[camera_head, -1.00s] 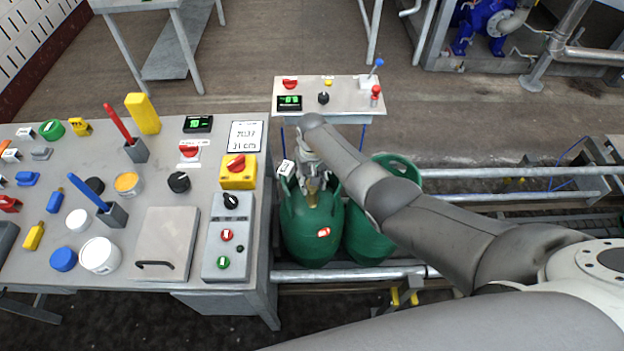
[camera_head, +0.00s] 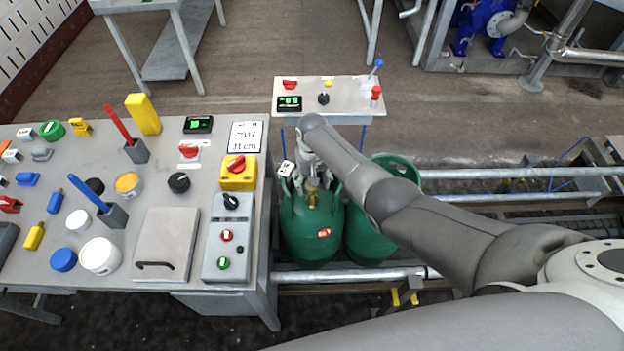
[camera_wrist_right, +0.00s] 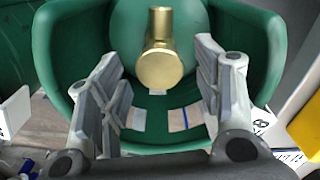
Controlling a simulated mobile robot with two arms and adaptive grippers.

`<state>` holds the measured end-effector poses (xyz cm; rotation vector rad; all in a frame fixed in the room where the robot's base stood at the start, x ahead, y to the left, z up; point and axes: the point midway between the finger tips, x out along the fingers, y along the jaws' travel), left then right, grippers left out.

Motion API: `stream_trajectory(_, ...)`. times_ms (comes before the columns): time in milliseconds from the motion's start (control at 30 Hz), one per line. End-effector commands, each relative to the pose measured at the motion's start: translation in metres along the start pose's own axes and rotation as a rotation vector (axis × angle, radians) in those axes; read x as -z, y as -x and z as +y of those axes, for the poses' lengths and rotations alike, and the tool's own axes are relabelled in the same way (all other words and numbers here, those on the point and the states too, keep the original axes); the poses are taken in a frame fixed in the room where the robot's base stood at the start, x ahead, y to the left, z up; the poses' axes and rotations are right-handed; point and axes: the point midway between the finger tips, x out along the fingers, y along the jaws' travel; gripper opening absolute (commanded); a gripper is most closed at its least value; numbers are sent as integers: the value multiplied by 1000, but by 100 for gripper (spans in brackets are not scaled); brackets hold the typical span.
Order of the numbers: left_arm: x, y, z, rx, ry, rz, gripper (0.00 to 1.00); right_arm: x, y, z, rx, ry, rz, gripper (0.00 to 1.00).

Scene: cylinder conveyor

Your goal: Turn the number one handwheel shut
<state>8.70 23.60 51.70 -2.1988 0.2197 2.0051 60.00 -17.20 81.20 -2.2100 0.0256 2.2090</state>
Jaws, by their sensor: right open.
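The front green gas cylinder (camera_head: 313,242) stands on the conveyor, with a brass valve (camera_head: 312,199) inside its collar. The wrist view shows the brass valve (camera_wrist_right: 160,66) up close, inside the green collar (camera_wrist_right: 270,50). I cannot make out a separate handwheel on it. My right gripper (camera_head: 314,182) is over this cylinder's collar. In the wrist view the right gripper (camera_wrist_right: 158,78) is open, with a finger on each side of the valve and gaps between. A white tag (camera_head: 285,168) shows at the collar's left; its number is too small to read. My left gripper is not in view.
A second green cylinder (camera_head: 375,236) stands close on the right, partly behind my right arm. A grey control table (camera_head: 100,305) with switches and pots is on the left. A small panel (camera_head: 345,97) with a display stands behind. Conveyor rails (camera_head: 500,172) run to the right.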

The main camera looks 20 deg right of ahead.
Motion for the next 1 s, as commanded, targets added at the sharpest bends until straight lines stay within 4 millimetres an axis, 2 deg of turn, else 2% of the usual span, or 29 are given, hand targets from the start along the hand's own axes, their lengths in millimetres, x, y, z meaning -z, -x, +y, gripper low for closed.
stream_trajectory(167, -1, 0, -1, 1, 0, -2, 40, 1, 5, 0, 1, 1, 2, 59)
stream_trajectory(367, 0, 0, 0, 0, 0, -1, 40, 0, 23, 0, 0, 1, 3, 59)
stream_trajectory(800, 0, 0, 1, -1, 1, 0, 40, 1, 94, 0, 1, 0, 4, 59)
stream_trajectory(1000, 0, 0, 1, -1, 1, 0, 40, 1, 116, 0, 0, 0, 2, 59)
